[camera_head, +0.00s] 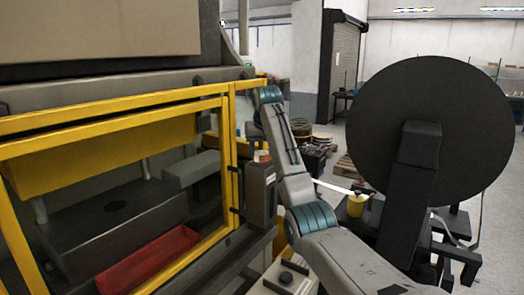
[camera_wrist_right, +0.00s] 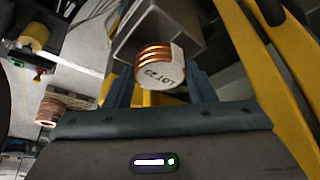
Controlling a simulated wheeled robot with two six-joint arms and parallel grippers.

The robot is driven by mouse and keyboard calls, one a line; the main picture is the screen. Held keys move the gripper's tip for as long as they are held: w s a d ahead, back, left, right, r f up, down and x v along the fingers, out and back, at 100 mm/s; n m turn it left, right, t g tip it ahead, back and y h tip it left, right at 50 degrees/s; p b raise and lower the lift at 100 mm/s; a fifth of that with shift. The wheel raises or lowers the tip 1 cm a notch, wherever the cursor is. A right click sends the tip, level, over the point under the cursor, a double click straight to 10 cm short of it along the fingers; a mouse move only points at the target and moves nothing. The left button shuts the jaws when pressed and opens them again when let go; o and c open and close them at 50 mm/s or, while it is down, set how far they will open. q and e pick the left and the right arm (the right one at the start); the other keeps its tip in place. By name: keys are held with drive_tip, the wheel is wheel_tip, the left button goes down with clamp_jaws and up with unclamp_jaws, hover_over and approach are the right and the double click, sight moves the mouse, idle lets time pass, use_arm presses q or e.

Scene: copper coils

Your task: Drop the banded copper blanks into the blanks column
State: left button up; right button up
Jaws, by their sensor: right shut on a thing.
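My right gripper (camera_wrist_right: 160,82) is shut on a copper blank (camera_wrist_right: 161,66), with one blue finger on each side. The blank is a short round stack of copper rings with a pale band and a pale face reading LOT 23. It shows small in the head view (camera_head: 261,156), just above a grey upright box that may be the blanks column (camera_head: 262,190). In the wrist view a grey square-mouthed channel (camera_wrist_right: 190,38) lies right behind the blank; I cannot tell whether they touch. The right fingers are hardly visible in the head view. My left gripper is out of view.
A yellow-framed machine guard (camera_head: 232,150) stands directly left of the grey box. A red tray (camera_head: 148,262) lies inside the machine. A large black reel (camera_head: 440,125) stands on the right. Copper coils (camera_wrist_right: 66,104) sit on the left in the wrist view.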

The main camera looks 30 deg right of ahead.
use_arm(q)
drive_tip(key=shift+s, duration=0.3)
use_arm(e)
drive_tip(key=o, duration=1.1)
drive_tip(key=shift+o, duration=0.2)
drive_tip(key=shift+r, duration=0.1)
